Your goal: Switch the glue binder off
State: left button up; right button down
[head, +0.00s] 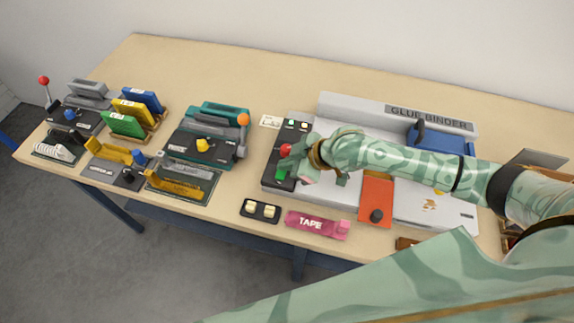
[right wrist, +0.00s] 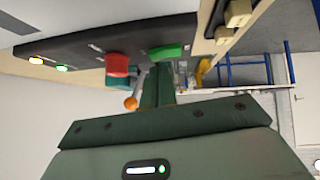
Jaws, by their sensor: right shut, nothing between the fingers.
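The glue binder (head: 345,104) is a pale grey machine on the right half of the table. Its dark control panel (head: 272,180) on the left side carries a red button (head: 285,149) and a green button (head: 281,173). The right wrist view also shows the red button (right wrist: 118,65), the green button (right wrist: 166,51), and orange (right wrist: 36,60) and green (right wrist: 62,68) lamps that look lit. My right gripper (head: 294,168) is shut and empty right at the panel beside these buttons; its fingertips (right wrist: 158,70) appear near the green one. I cannot tell whether they touch. My left gripper is out of view.
A teal machine (head: 205,133) with an orange knob stands left of the binder. Coloured binders (head: 130,112) and smaller tools stand further left. A switch block (head: 261,210) and a pink tape holder (head: 317,224) lie at the front edge. The back of the table is clear.

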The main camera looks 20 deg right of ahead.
jog(key=shift+f, duration=0.3)
jog(key=shift+w+d+f, duration=0.1)
jog(key=shift+f, duration=0.1)
dwell(0.3)
jog(key=shift+s+a+r+p, duration=0.1)
jog(key=shift+s+a+p, duration=0.45)
jog(key=shift+s+p, duration=0.3)
jog(key=shift+w, duration=0.15)
